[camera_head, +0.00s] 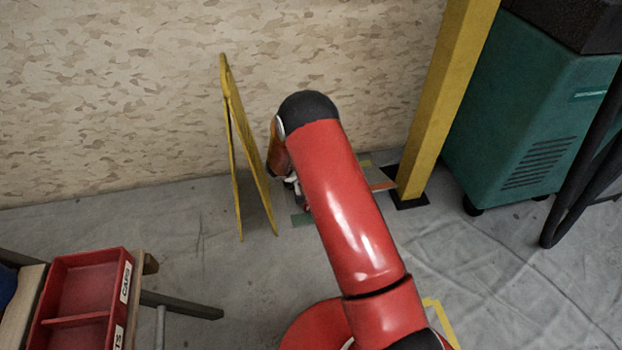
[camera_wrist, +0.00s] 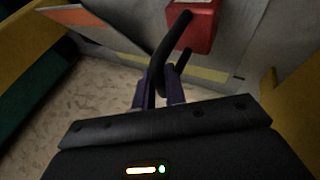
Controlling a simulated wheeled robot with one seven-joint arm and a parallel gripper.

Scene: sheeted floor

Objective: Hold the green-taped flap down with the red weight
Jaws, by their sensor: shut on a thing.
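The red weight (camera_wrist: 196,24) is at the top of the wrist view, with a black handle (camera_wrist: 172,48). My gripper (camera_wrist: 159,84) is shut on that handle. The weight is over or on the grey sheet; I cannot tell whether it touches. In the head view my red arm hides most of the gripper (camera_head: 293,184) and weight. A green tape patch (camera_head: 301,219) shows on the floor just left of my arm. An orange strip (camera_head: 383,186) shows to its right, and also in the wrist view (camera_wrist: 72,16). The flap's outline is mostly hidden.
A yellow folding sign (camera_head: 239,150) stands close left of my gripper. A yellow post (camera_head: 446,100) and a teal machine (camera_head: 533,115) stand right. The patterned wall (camera_head: 130,90) is behind. A red bin (camera_head: 85,295) is front left. Floor (camera_head: 490,270) at right is mostly clear.

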